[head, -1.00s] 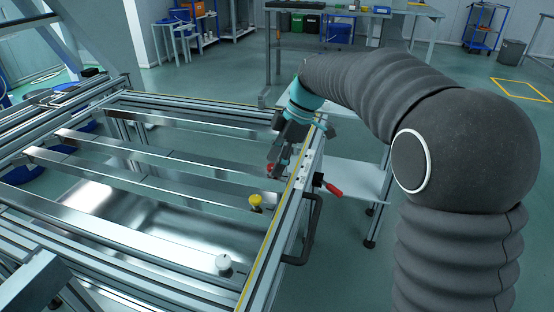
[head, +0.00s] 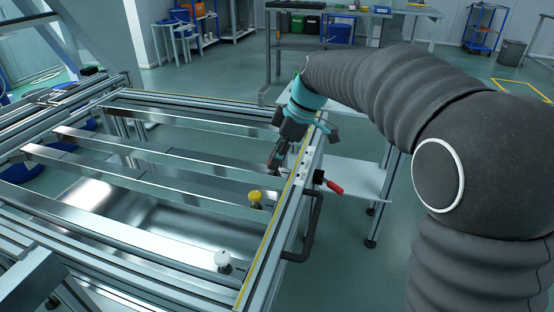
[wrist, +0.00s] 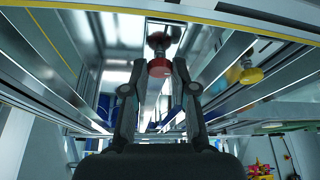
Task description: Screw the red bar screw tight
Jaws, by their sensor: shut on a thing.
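The red bar screw (wrist: 159,68) has a round red head and sits between my fingertips in the wrist view. My gripper (wrist: 159,66) is shut on it, one finger on each side. In the head view my gripper (head: 274,163) points down at the right rail of the panel frame (head: 262,262), beyond the yellow screw. The red head is hidden behind the fingers there. How deep the screw sits cannot be told.
A yellow screw (head: 255,197) and a white screw (head: 222,258) stand nearer along the same rail. A red-handled clamp (head: 333,187) and a black handle (head: 309,230) stick out on its outer side. Metal crossbars (head: 150,180) span the frame.

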